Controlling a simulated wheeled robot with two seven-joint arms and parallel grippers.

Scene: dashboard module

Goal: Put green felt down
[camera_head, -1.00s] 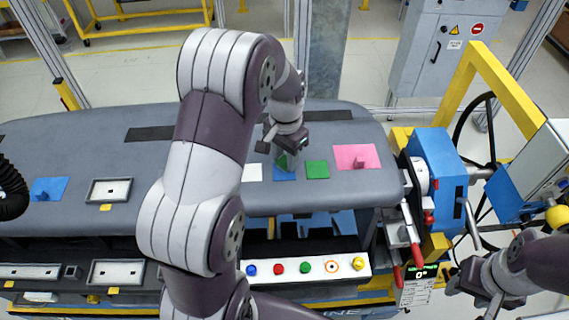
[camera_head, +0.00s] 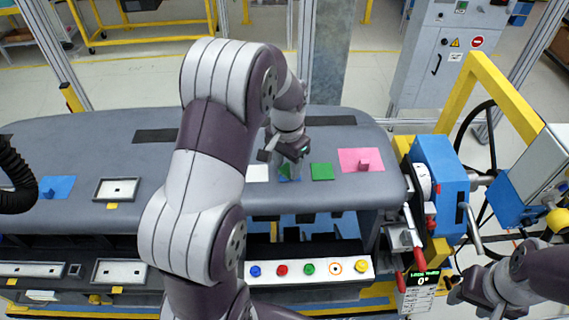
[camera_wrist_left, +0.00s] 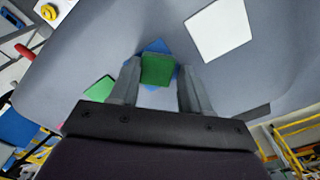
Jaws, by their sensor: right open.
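My left gripper (camera_head: 287,172) is over the blue square (camera_head: 297,179) on the grey dashboard (camera_head: 225,160). A green felt piece (camera_wrist_left: 157,69) is between its two fingers in the left wrist view and fills the gap at the tips. The blue square (camera_wrist_left: 155,47) shows behind it. In the head view the green piece (camera_head: 284,180) is largely hidden by the gripper. A separate flat green square (camera_head: 322,171) lies to the right; it also shows in the left wrist view (camera_wrist_left: 100,91). My right gripper (camera_head: 478,292) is open at the lower right, away from the dashboard.
A white square (camera_head: 257,173) lies left of the gripper, and a pink square (camera_head: 361,160) with a raised tab lies to the right. A button panel (camera_head: 308,269) runs along the front. A blue machine (camera_head: 440,175) with a yellow frame stands right of the dashboard.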

